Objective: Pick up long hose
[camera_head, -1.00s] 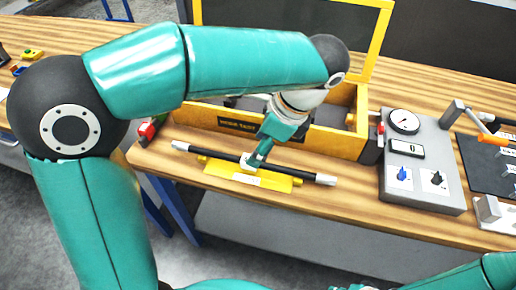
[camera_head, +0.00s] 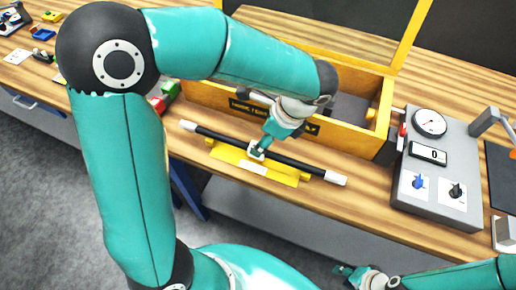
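The long hose (camera_head: 214,136) is a straight black tube with white ends. It lies slantwise in a yellow cradle (camera_head: 235,157) near the front edge of the workbench. My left gripper (camera_head: 257,151) points down at the hose's middle, with its fingertips at the tube. The fingers are small and partly hidden, so I cannot tell whether they are closed on it. My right gripper (camera_head: 347,272) is low at the bottom right, in front of the bench, away from the hose. It looks open and empty.
A yellow-framed toolbox (camera_head: 222,97) with its lid up stands just behind the hose. A grey panel (camera_head: 437,195) with a gauge and knobs stands to the right. Red and green items (camera_head: 165,98) lie to the left. Bare wood (camera_head: 365,195) lies between hose and panel.

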